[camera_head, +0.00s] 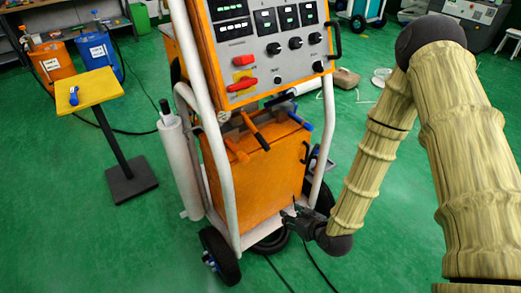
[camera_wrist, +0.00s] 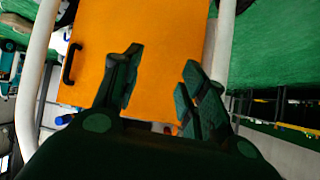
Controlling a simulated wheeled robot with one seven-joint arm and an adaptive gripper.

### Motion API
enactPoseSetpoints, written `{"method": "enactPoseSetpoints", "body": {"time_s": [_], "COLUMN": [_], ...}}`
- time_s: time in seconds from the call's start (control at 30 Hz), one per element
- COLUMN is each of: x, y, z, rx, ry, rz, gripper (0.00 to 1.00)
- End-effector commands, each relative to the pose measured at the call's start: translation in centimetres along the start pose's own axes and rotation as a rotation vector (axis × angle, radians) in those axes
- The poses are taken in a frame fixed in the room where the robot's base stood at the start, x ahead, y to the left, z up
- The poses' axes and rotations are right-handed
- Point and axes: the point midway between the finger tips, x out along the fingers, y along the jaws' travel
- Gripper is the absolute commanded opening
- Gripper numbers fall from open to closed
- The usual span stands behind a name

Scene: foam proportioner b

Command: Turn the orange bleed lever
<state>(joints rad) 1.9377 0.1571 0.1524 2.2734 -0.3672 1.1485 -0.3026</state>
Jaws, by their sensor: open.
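An orange lever (camera_head: 237,150) sticks out at the upper left front of the orange cabinet, under the control panel; I take it to be the bleed lever. Beside it are a dark lever with an orange end (camera_head: 255,131) and a blue lever (camera_head: 300,121). My gripper (camera_head: 289,207) is low in front of the cart's lower right side, well below the levers and apart from them. In the wrist view my gripper (camera_wrist: 162,60) has its fingers spread and empty before the orange cabinet (camera_wrist: 160,30). The orange lever cannot be made out clearly there.
The cart's white tube frame (camera_head: 217,165) rises on both sides of the cabinet, with a black wheel (camera_head: 219,256) at front left. A white cylinder (camera_head: 176,165) stands at its left. A yellow-topped stand (camera_head: 95,88) is further left. Hoses lie on the green floor.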

Motion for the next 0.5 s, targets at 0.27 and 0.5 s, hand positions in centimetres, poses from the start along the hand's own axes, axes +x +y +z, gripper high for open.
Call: {"method": "enactPoseSetpoints", "body": {"time_s": [0.27, 0.5], "x": [3.2, 3.2], "y": [0.4, 0.1], "z": [-16.3, -20.1], "rx": [-0.227, -0.272], "ry": [0.535, 0.638], "rz": [-0.021, -0.019], "gripper": [0.42, 0.42]}}
